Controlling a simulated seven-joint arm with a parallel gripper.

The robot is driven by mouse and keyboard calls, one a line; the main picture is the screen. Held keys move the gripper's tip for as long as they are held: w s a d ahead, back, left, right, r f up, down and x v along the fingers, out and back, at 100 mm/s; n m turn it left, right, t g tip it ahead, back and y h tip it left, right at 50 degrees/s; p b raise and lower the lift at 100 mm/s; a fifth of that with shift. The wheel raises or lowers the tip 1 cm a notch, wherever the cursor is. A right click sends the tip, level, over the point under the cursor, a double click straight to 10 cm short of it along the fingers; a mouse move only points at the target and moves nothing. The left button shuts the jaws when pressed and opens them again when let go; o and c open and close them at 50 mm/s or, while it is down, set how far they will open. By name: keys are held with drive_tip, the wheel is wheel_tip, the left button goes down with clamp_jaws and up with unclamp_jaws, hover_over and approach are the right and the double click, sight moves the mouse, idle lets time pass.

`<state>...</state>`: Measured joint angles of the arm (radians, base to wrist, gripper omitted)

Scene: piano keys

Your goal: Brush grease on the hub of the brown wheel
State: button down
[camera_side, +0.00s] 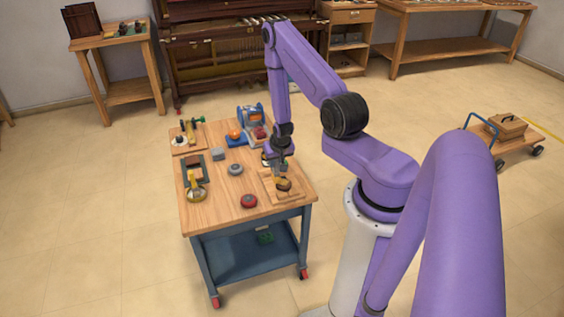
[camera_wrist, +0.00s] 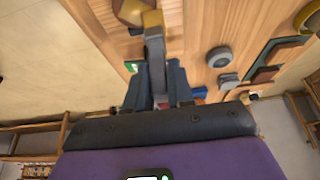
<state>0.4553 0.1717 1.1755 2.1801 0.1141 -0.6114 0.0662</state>
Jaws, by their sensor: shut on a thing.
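My gripper (camera_wrist: 158,88) is shut on a grey-handled brush (camera_wrist: 156,50) with a yellow end, in the wrist view. The yellow end points away from the gripper and overlaps a brown rounded thing (camera_wrist: 130,12) at the top edge. I cannot tell whether they touch. In the side view my gripper (camera_side: 277,160) is low over the right part of the cart top. Just below it a brown wheel-like thing (camera_side: 284,184) sits on a pale wooden board (camera_side: 270,191). Its hub is too small to make out.
On the cart top (camera_side: 222,209) are a grey wheel (camera_side: 235,169), a red wheel (camera_side: 249,201), a yellow round thing (camera_side: 196,194), a grey block (camera_side: 217,154) and a dark square frame (camera_side: 205,168). A blue machine (camera_side: 251,117) stands at the back. The front left is mostly clear.

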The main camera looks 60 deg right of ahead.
drive_tip(key=shift+s, duration=0.75)
drive_tip(key=s+r, duration=0.4)
drive_tip(key=r, duration=0.4)
drive_tip(key=shift+s, duration=0.2)
